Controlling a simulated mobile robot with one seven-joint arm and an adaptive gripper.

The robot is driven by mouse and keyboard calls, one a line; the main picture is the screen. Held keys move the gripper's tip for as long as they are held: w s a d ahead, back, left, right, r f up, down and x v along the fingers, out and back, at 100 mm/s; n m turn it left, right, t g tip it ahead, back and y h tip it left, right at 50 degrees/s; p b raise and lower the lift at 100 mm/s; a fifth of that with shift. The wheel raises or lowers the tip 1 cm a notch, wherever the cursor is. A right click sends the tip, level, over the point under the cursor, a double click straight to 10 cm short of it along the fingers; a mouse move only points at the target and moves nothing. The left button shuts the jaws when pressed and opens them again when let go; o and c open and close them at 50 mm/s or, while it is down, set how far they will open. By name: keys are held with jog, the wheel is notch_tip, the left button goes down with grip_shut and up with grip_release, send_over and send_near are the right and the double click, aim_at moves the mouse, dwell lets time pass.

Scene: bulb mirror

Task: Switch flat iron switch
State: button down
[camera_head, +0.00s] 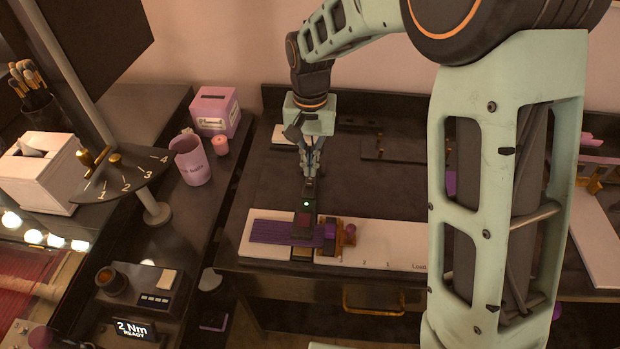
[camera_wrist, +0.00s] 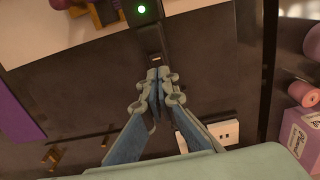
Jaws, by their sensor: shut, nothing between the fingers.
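A dark upright device with a lit green light (camera_head: 306,204) stands at the front of the dark table, above a ribbed purple piece (camera_head: 268,231) on a white board. I cannot tell for sure which part is the flat iron's switch. In the wrist view the green light (camera_wrist: 141,10) shows at the top, on a dark narrow body (camera_wrist: 148,35). My gripper (camera_head: 309,177) points down just behind this device, with its fingers together and empty. In the wrist view the fingertips (camera_wrist: 154,76) are close to the dark body's end; whether they touch it is unclear.
The white board (camera_head: 385,243) with printed numbers extends right along the table's front edge. A pink cup (camera_head: 190,160), a pink box (camera_head: 215,110) and a candle (camera_head: 220,146) stand left. A numbered dial (camera_head: 125,178) and a "2 Nm" display (camera_head: 133,329) are nearer left.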

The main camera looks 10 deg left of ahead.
aim_at(310, 178)
jog(key=shift+f+b, duration=1.1)
jog(key=shift+f, duration=0.6)
dwell(1.0)
jog(key=shift+r, duration=0.1)
jog(key=shift+r+p, duration=2.5)
jog(key=shift+r, duration=1)
